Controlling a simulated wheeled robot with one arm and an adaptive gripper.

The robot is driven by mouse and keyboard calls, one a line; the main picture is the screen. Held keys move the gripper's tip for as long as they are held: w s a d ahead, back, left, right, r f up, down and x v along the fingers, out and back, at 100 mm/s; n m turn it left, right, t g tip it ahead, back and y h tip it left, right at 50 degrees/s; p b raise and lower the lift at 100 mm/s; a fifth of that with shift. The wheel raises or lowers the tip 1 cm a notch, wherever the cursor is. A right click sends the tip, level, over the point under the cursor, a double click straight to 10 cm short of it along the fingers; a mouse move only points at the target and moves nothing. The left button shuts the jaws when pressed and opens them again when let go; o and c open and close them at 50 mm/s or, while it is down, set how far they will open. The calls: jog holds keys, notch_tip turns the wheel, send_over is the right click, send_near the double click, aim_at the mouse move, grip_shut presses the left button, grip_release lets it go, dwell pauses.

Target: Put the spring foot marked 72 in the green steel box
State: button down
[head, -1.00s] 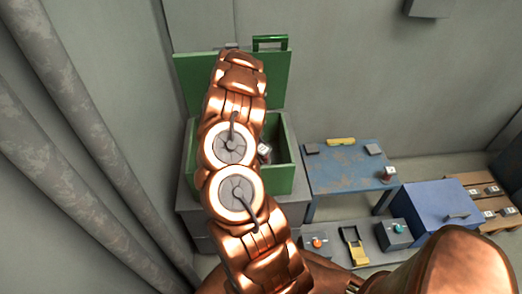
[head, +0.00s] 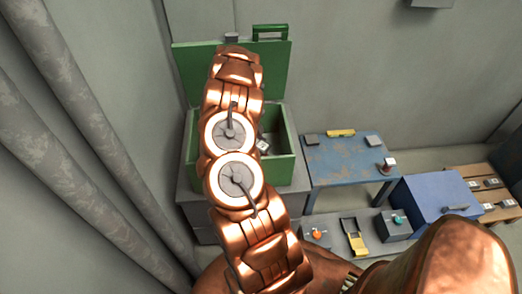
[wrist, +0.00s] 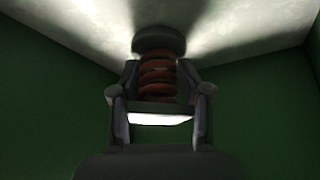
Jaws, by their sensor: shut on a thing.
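The green steel box (head: 288,172) stands with its lid (head: 190,78) raised, left of the blue table. My arm covers much of its opening in the head view. In the wrist view my gripper (wrist: 160,105) is shut on a spring foot (wrist: 158,78) with a red coil and a dark round pad. Green walls surround it, so it is inside the box. The pad is close to a pale surface; I cannot tell whether they touch. A pale tag (head: 263,146) shows in the box opening in the head view; its number is unreadable.
Another spring foot (head: 388,166) stands on the worn blue table (head: 340,163). Right of this are a blue case (head: 435,205) and a wooden pallet (head: 465,172) with several small tagged items. Grey boxes with orange (head: 318,234) and teal (head: 398,219) knobs sit low in front.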

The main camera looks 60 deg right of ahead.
jog(key=shift+f, duration=0.35)
jog(key=shift+c, duration=2.3)
grip_release()
jog(key=v, duration=0.7)
jog(key=shift+r, duration=0.2)
jog(key=shift+w, duration=0.1)
